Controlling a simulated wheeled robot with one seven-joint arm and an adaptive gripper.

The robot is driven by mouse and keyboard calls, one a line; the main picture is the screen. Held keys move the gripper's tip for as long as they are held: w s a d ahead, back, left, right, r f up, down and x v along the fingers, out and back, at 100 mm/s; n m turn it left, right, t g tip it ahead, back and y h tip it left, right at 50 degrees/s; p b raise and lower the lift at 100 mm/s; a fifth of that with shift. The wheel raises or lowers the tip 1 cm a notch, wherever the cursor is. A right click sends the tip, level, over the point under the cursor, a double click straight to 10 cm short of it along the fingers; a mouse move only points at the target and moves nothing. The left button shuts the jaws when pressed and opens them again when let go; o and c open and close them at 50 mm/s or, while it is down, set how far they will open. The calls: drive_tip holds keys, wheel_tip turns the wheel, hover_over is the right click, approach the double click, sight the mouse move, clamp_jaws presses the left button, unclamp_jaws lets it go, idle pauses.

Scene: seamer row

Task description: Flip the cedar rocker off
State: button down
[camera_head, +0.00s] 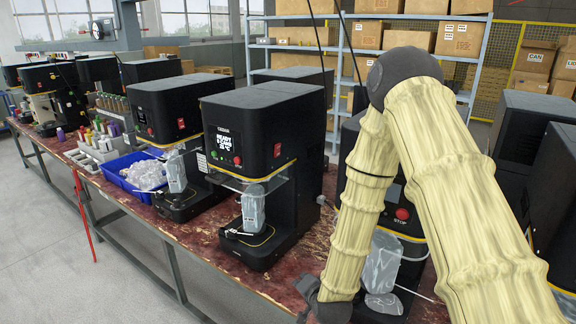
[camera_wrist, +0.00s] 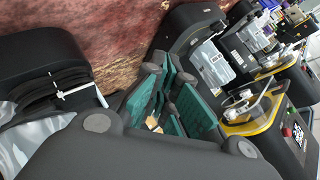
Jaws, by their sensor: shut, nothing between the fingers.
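Red rocker switches show on the machine sides in the head view. One (camera_head: 277,150) is on the right side of the middle black seamer (camera_head: 262,118), and another (camera_head: 181,124) is on the seamer to its left (camera_head: 172,103). The small name labels are too blurred for me to tell which is cedar, or which way each rocker is set. My gripper (camera_wrist: 168,92) shows in the wrist view with teal-lined fingers, shut and empty, above the bench. It is apart from both rockers. My padded arm hides much of the right-hand seamer in the head view.
The red-brown bench top (camera_head: 305,222) carries a row of seamers. A blue bin (camera_head: 128,178) of clear wrapped items stands between machines. A right-hand seamer with a red stop button (camera_head: 402,213) is close to my arm. Shelves of cardboard boxes (camera_head: 408,43) stand behind.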

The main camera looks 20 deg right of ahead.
sight(278, 150)
drive_tip(key=w+d+r+m+t, duration=0.1)
drive_tip(key=w+r+m+t, duration=0.1)
drive_tip(key=r, duration=0.7)
drive_tip(key=w+d+r+m+t+h, duration=0.1)
drive_tip(key=w+d+r+m+t, duration=0.1)
drive_tip(key=w+r, duration=0.4)
drive_tip(key=w+d+r+m+t+h, duration=0.1)
drive_tip(key=w+r+m+t, duration=0.2)
drive_tip(key=r, duration=1.1)
drive_tip(key=shift+w+d+m+p, duration=0.35)
drive_tip(key=shift+w+m, duration=0.2)
drive_tip(key=shift+m, duration=0.35)
drive_tip(key=shift+r, duration=0.1)
drive_tip(key=w+a+r+p, duration=0.1)
drive_tip(key=w+p, duration=0.6)
drive_tip(key=w, duration=0.6)
drive_tip(key=shift+a+r, duration=0.15)
